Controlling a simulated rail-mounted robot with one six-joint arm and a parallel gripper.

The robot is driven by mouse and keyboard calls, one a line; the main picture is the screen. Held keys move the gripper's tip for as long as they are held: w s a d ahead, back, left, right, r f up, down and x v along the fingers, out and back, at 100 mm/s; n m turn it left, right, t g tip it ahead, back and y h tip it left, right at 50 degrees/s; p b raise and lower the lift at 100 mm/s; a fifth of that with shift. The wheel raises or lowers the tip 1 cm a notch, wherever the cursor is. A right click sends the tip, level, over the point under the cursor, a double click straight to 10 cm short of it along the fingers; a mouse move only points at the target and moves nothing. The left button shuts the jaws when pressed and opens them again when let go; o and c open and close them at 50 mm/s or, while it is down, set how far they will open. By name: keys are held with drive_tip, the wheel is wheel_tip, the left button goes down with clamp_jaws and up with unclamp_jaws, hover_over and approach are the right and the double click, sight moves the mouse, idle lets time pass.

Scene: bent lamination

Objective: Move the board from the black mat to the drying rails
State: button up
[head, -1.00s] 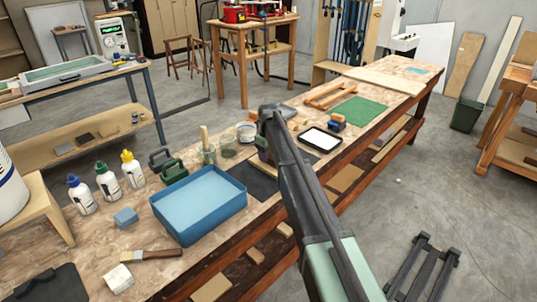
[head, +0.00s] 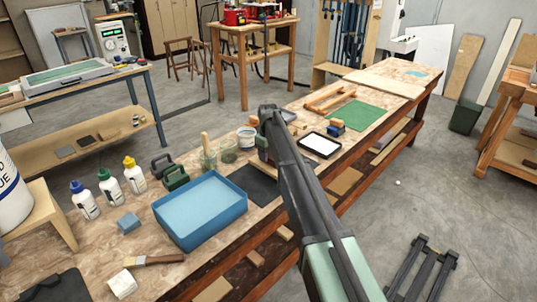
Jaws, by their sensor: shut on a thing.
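The black mat (head: 252,187) lies on the long workbench behind the blue tray, and its visible part is bare. My gripper (head: 262,142) is at the end of my dark arm above the far end of the mat, mostly hidden by the wrist. It is shut on the board (head: 265,157), of which only a small brown part shows beside the arm. The rest of the board is hidden. The wooden drying rails (head: 329,98) lie farther back on the bench, apart from my gripper, and look empty.
A white-topped black tray (head: 320,145), a blue-and-brown block (head: 336,128) and a green mat (head: 355,115) lie between the arm and the rails.

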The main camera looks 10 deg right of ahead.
drive_tip(key=shift+r+p, duration=3.95)
drive_tip(key=shift+r, duration=0.25)
